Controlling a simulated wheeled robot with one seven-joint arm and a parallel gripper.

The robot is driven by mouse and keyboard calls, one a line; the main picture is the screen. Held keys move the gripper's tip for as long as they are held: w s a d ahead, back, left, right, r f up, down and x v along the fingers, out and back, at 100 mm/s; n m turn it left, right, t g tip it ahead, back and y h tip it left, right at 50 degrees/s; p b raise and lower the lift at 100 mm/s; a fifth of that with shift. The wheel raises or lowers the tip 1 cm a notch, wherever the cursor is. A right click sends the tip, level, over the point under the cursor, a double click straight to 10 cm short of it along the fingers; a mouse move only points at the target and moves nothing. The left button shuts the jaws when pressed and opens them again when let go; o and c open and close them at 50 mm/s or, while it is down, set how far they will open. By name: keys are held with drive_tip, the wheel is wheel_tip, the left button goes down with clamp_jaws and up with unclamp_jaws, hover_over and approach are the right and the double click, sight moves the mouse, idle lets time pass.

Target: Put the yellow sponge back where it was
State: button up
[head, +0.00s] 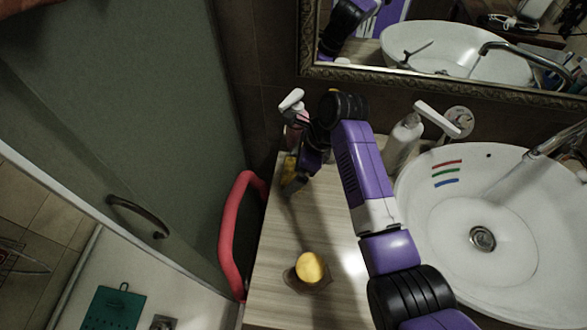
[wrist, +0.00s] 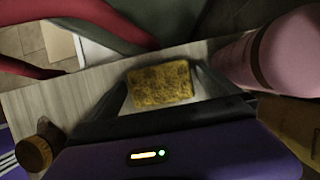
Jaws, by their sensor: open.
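The yellow sponge (wrist: 160,84) is a flat, dark-speckled block on the wood-grain counter (wrist: 60,95). In the head view, only a yellow part of it (head: 290,166) shows, beside my arm near the back left of the counter. My gripper (wrist: 163,92) is open, with one finger on each side of the sponge in the wrist view. I cannot tell whether either finger touches it. In the head view, my gripper (head: 293,184) is low over the counter and partly hides the sponge.
A pink bottle (wrist: 275,50) stands close right of the sponge in the wrist view. A yellow-topped jar (head: 310,267) stands at the counter front. A white pump bottle (head: 403,142) and the basin (head: 430,220) are right of my arm. A red rail (head: 228,235) runs along the left edge.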

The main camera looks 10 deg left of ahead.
drive_tip(key=v, duration=1.1)
drive_tip(key=shift+r+b, duration=0.3)
drive_tip(key=shift+r, duration=0.05)
